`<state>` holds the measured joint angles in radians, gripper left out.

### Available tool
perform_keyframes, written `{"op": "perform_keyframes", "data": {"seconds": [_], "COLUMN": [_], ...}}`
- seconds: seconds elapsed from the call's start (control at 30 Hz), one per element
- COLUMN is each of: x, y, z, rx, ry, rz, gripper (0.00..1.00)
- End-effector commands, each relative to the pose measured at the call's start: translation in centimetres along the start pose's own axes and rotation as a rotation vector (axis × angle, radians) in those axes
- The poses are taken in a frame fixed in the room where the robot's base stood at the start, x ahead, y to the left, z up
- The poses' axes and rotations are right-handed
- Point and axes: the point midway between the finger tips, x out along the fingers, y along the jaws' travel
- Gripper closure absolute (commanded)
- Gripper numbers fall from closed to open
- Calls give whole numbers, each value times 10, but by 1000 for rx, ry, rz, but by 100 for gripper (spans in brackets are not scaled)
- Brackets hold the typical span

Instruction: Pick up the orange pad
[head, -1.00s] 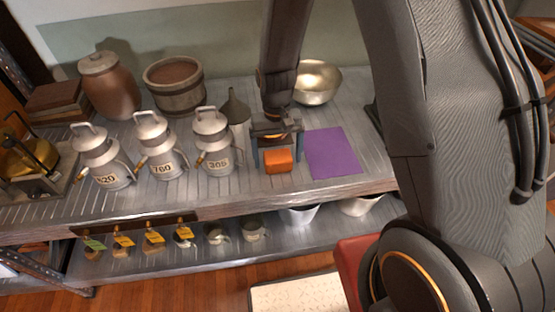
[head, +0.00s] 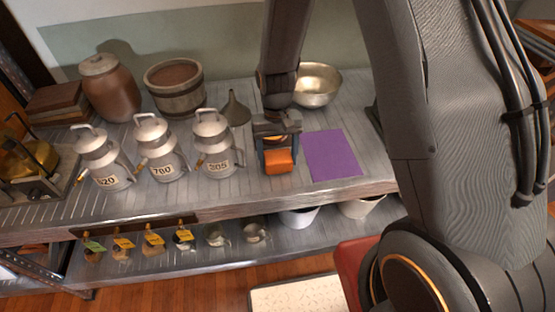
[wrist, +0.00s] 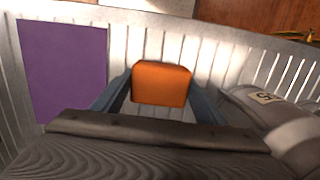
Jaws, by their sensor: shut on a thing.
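The orange pad (head: 279,163) is a small rounded block, held between the two fingers of my gripper (head: 277,158) over the front part of the slatted metal shelf. In the wrist view the orange pad (wrist: 162,83) shows between the blue-grey fingers of my gripper (wrist: 160,92), one on each side. My gripper is shut on it. I cannot tell whether the pad is clear of the shelf.
A purple mat (head: 333,156) lies just right of my gripper. Numbered milk cans stand left, the nearest marked 305 (head: 213,145). A funnel (head: 236,108) and a metal bowl (head: 317,85) stand behind. The shelf's front edge (head: 250,203) is close in front.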

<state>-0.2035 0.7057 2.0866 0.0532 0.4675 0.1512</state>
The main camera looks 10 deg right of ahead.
Motion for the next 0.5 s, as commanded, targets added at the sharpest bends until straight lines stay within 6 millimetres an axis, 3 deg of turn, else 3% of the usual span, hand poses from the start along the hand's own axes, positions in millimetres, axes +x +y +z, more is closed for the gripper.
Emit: {"op": "perform_keyframes", "data": {"seconds": [0.5], "x": [-76], "y": [0], "z": [8], "rx": [0], "ry": [3], "rz": [0], "gripper": [56]}}
